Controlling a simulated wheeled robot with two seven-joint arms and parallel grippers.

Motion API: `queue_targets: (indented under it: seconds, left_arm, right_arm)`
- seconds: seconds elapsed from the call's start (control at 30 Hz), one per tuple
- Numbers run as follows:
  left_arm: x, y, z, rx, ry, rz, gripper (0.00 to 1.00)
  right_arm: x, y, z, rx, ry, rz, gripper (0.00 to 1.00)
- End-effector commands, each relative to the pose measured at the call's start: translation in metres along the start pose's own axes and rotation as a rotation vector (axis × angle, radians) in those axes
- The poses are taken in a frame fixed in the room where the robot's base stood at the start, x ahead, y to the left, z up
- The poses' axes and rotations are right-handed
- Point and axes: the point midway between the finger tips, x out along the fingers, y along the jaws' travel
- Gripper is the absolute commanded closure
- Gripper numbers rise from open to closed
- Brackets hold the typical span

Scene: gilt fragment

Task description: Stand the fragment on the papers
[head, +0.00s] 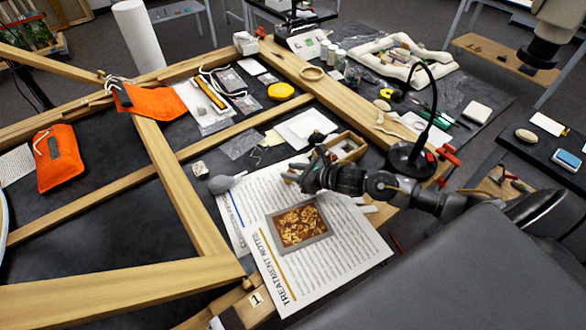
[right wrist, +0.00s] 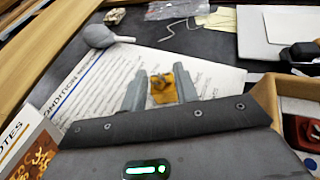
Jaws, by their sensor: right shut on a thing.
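The fragment (right wrist: 163,86) is a small gilt, yellow-gold piece with a darker patch. In the right wrist view it sits between the two grey fingers of my right gripper (right wrist: 161,92), which is shut on it. In the head view my right gripper (head: 294,172) is over the far edge of the papers, and I cannot make out the fragment there. The papers are printed white sheets: a treatment notes sheet (head: 350,250) with a framed gold picture on it, and a condition sheet (right wrist: 88,82) partly under it. I cannot tell whether the fragment touches the paper. My left gripper is not in view.
A grey bulb blower (head: 222,183) lies left of the papers. A wooden box (head: 347,148) is just beyond my right gripper, and a black lamp (head: 410,160) stands to its right. Wooden frame bars (head: 175,185) run along the left.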

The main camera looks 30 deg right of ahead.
Motion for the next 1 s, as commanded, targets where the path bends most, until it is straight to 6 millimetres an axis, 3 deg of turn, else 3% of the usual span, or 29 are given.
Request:
queue_targets:
  seconds: [0.47, 0.5, 0.63, 1.0]
  left_arm:
    - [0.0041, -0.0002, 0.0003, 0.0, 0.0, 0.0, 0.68]
    - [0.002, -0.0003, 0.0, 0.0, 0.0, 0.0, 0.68]
    - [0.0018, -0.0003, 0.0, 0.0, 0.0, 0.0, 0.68]
    - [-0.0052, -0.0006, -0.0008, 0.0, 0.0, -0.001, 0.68]
  right_arm:
    - [0.0035, 0.0001, -0.0089, -0.001, -0.001, 0.0, 0.92]
    - [0.0027, 0.0001, -0.0071, -0.001, -0.001, 0.0, 0.65]
    - [0.0026, 0.0001, -0.007, -0.001, 0.0, 0.0, 0.48]
    - [0.0001, 0.0, -0.001, 0.0, -0.001, 0.0, 0.48]
